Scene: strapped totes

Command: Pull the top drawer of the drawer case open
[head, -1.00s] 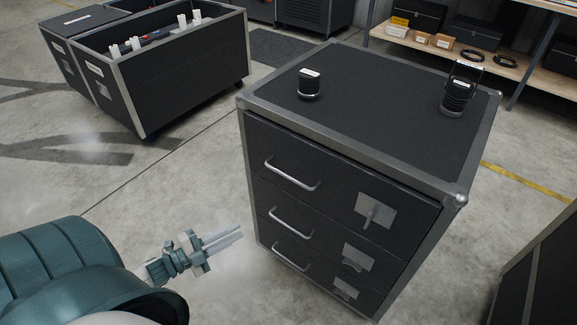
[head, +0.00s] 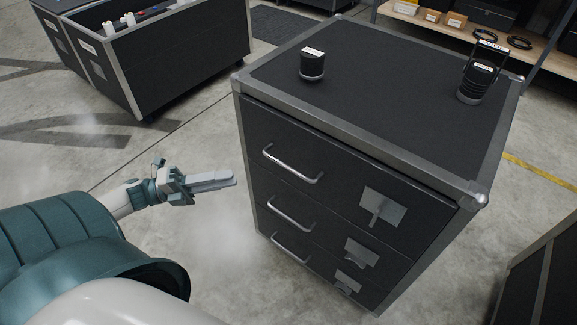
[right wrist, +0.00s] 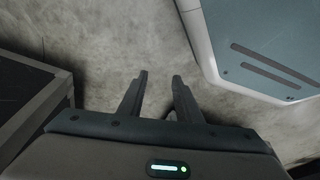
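The black drawer case (head: 440,262) with metal edges stands right of centre in the head view. Its top drawer (head: 335,165) looks flush with the front and has a silver bar handle (head: 292,168). A grey plate or tape patch (head: 383,206) sits on that drawer's right part. My left gripper (head: 234,180) is left of the case, apart from the handle, fingers pointing right towards it. Its fingers overlap from this angle, so their gap is hidden. My right gripper (right wrist: 159,75) shows in the right wrist view, open and empty above the floor.
Two dark objects, a short puck (head: 312,65) and a taller handled one (head: 482,78), stand on the case top. Totes (head: 185,60) stand back left and shelving (head: 480,35) back right. A dark case edge (head: 545,260) is at lower right. Floor left of the drawers is clear.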

